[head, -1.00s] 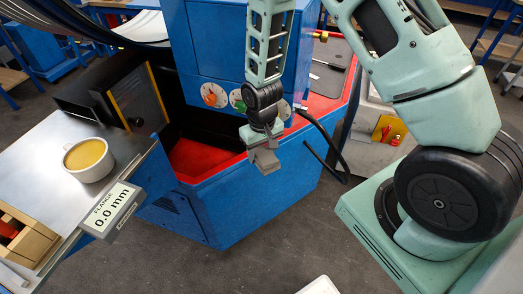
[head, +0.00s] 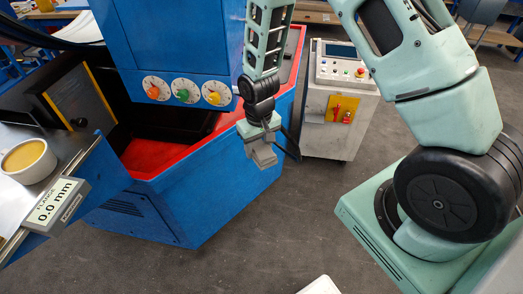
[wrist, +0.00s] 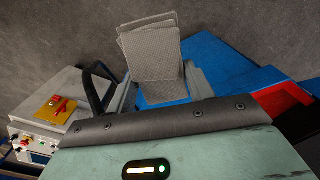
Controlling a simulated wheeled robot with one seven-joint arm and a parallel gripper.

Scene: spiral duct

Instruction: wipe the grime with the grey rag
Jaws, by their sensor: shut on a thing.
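My gripper (head: 260,138) hangs near the middle of the head view, pointing down. It is shut on the grey rag (wrist: 153,55), which shows in the wrist view as a folded, layered pad sticking out between the fingers. In the head view the rag is a small grey block (head: 264,157) below the gripper. It appears in front of the blue machine's right side; I cannot tell how far apart they are. I cannot make out any grime in these views.
A blue machine (head: 205,208) with a red-edged trough and three dials stands left of centre. A grey control cabinet (head: 322,130) stands behind right. A metal bench with a cup (head: 28,162) and a flange display (head: 56,204) is at left.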

